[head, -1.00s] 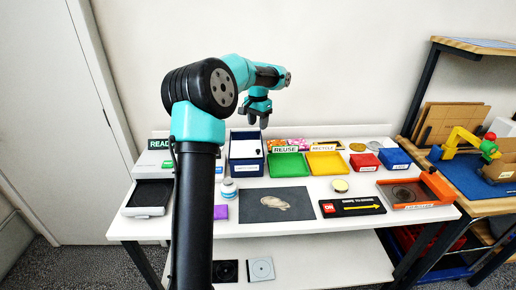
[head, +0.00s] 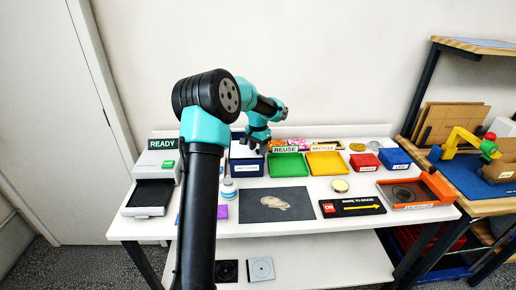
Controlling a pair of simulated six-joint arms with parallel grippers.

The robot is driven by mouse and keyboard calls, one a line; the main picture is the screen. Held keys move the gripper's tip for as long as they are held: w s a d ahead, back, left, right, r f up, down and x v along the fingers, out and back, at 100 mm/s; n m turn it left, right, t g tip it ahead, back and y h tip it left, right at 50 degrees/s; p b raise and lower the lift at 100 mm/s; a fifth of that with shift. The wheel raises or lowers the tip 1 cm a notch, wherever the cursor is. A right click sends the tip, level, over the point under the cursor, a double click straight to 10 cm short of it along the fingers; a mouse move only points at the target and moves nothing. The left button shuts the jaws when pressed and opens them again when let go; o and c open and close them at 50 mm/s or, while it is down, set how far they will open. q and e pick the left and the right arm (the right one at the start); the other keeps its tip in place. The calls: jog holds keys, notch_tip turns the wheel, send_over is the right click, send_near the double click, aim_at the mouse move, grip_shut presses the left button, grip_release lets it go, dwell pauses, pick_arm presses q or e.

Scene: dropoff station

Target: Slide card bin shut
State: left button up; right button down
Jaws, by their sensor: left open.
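A dark blue box with a white label (head: 246,169), which looks like the card bin, stands at the back of the white table, left of the green tray. Its label is too small to read. My left gripper (head: 256,148) is open, pointing down, right at the box's upper part in the picture. The gripper and wrist hide much of the box's top, so I cannot tell how far it is open or whether the fingers touch it. My right gripper is not in view.
A grey READY machine (head: 162,160) with a black tray (head: 150,195) stands at the left. Right of the box are a green tray (head: 288,166) and a yellow tray (head: 327,164). A dark mat (head: 264,206) lies in front. My left arm crosses the table's left part.

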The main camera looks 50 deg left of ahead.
pick_arm(q)
grip_shut()
dwell(0.3)
jog(key=shift+d, duration=0.1)
jog(key=shift+s+d, duration=0.45)
jog(key=shift+d, duration=0.05)
grip_release()
notch_tip(320, 180, up, 18)
jog(key=shift+f, duration=0.25)
dwell(0.5)
